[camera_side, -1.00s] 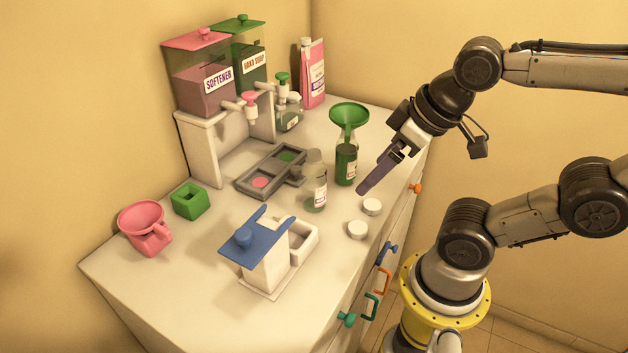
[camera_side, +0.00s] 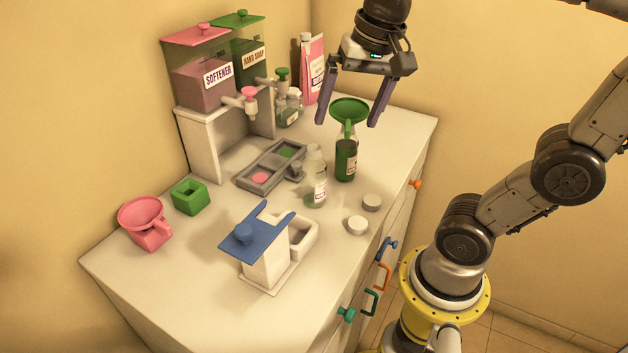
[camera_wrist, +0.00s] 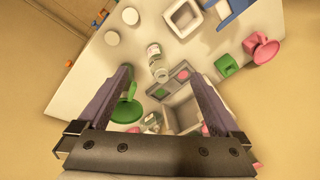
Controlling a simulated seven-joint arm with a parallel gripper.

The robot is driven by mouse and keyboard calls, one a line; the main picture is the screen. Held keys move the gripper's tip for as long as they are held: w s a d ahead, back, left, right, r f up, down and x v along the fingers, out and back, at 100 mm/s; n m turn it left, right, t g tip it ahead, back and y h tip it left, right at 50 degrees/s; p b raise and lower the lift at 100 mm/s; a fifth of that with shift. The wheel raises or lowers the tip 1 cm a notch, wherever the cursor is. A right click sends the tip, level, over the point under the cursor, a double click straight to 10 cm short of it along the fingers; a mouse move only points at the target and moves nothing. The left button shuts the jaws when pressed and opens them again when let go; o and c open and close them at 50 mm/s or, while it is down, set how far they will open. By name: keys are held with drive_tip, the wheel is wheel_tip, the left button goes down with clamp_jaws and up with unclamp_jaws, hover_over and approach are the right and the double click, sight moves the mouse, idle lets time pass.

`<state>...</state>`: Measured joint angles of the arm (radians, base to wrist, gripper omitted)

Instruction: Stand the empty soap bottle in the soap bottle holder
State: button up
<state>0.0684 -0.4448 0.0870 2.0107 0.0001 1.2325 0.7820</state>
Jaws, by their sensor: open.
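A clear, empty-looking bottle with a label (camera_side: 316,186) stands upright on the counter, right of the grey two-slot tray (camera_side: 243,181). It also shows in the wrist view (camera_wrist: 153,51). The tray has one pink and one green slot floor, neither with a bottle on it. I cannot tell for certain whether it is the soap bottle holder. Another bottle, holding green liquid (camera_side: 346,163), has a green funnel (camera_side: 349,108) in its neck. A third bottle (camera_side: 289,117) stands under the green tap. My gripper (camera_side: 347,124) points down, wide open and empty, above the counter near the funnel.
Softener (camera_side: 205,88) and hand soap (camera_side: 250,62) dispensers stand at the back, with a pink pouch (camera_side: 313,75) beside them. A green square block (camera_side: 190,197), pink cup (camera_side: 146,222), blue-topped white stand (camera_side: 262,266) and two white caps (camera_side: 357,225) are in front.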

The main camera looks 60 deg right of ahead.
sight(314, 163)
drive_tip(key=w+d+f+m+g, duration=0.2)
drive_tip(key=w+d+m+g, duration=0.15)
drive_tip(key=w, duration=0.55)
drive_tip(key=shift+t, duration=0.25)
drive_tip(key=f, duration=0.6)
drive_tip(key=d+f, duration=0.1)
drive_tip(key=f, duration=0.2)
drive_tip(key=shift+w+d+f, duration=0.1)
drive_tip(key=shift+w, duration=0.15)
drive_tip(key=shift+s+f, duration=0.15)
drive_tip(key=shift+f, duration=2.75)
clamp_jaws()
